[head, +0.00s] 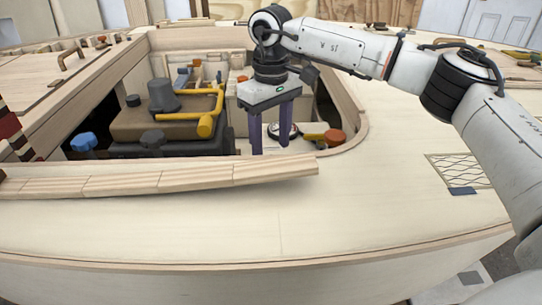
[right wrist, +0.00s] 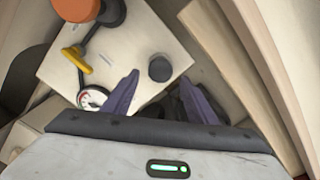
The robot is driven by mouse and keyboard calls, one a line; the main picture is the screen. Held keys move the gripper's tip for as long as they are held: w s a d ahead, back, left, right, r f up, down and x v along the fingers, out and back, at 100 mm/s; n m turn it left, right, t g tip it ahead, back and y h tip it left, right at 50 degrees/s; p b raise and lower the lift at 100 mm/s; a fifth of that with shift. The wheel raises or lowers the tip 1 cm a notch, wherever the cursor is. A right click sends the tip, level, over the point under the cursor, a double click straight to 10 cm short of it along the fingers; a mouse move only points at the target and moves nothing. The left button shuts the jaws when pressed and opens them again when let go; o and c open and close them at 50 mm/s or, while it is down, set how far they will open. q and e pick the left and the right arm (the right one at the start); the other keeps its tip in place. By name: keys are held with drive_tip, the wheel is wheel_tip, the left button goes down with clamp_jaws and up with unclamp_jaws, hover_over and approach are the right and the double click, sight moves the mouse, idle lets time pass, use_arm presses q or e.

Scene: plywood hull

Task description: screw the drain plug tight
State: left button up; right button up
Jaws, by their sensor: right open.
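My right gripper (head: 270,149) points down into the open well of the plywood hull, with its two purple fingers apart and nothing between them. In the right wrist view its fingertips (right wrist: 160,79) are on either side of the line to a short dark round knob (right wrist: 160,68), which may be the drain plug. The knob stands on a pale panel (right wrist: 125,35), beyond the fingertips; I cannot tell the gap. In the head view I cannot make out this knob. My left gripper is not in view.
A dial gauge (right wrist: 92,97), a yellow lever (right wrist: 77,60) and an orange cap (right wrist: 75,8) are beside the knob. A dark engine-like block (head: 150,125) with a yellow pipe (head: 207,122) fills the well's left. The well's wooden rim (head: 352,115) curves close on the right.

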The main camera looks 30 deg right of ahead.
drive_tip(key=shift+f, duration=1.45)
